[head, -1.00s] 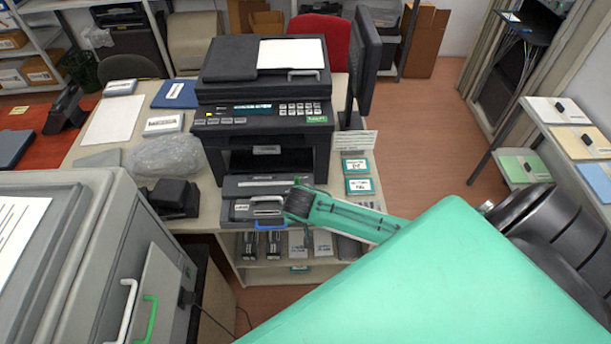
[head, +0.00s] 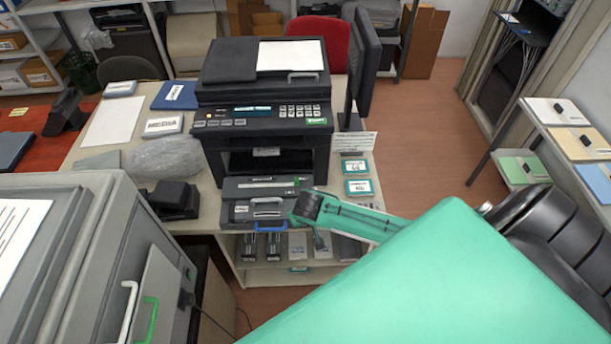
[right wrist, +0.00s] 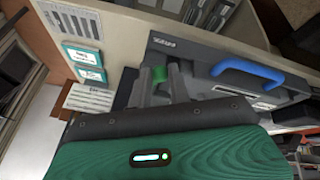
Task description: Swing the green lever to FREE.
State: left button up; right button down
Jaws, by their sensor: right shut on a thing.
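The green lever (right wrist: 160,74) shows in the right wrist view as a small green piece between the two grey fingers of my right gripper (right wrist: 161,84). My right gripper is shut on it at the front of the grey drawer unit under the black printer (head: 265,120). In the head view my right gripper (head: 294,215) reaches in from the right, at the right end of the lower drawer front, and largely hides the lever. I cannot read a FREE mark or tell the lever's exact angle. My left gripper is not in view.
A blue handle (right wrist: 250,75) sits on the unit beside the lever; it also shows in the head view (head: 270,226). Teal-labelled boxes (head: 357,187) lie to the right on the table. A grey cabinet (head: 75,255) stands at the left front. A monitor (head: 365,60) rises right of the printer.

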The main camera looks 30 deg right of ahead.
jog(key=shift+s+d+n+y, duration=0.25)
jog(key=shift+d+n+y, duration=0.1)
jog(key=shift+n, duration=0.35)
jog(key=c, duration=1.6)
grip_release()
jog(key=shift+r, duration=0.1)
jog(key=b+v, duration=0.3)
jog(key=v, duration=1)
jog(key=shift+s+a+r+b, duration=0.15)
jog(key=shift+s+r+b, duration=0.05)
jog(key=shift+s+b, duration=0.15)
jog(key=shift+a, duration=0.1)
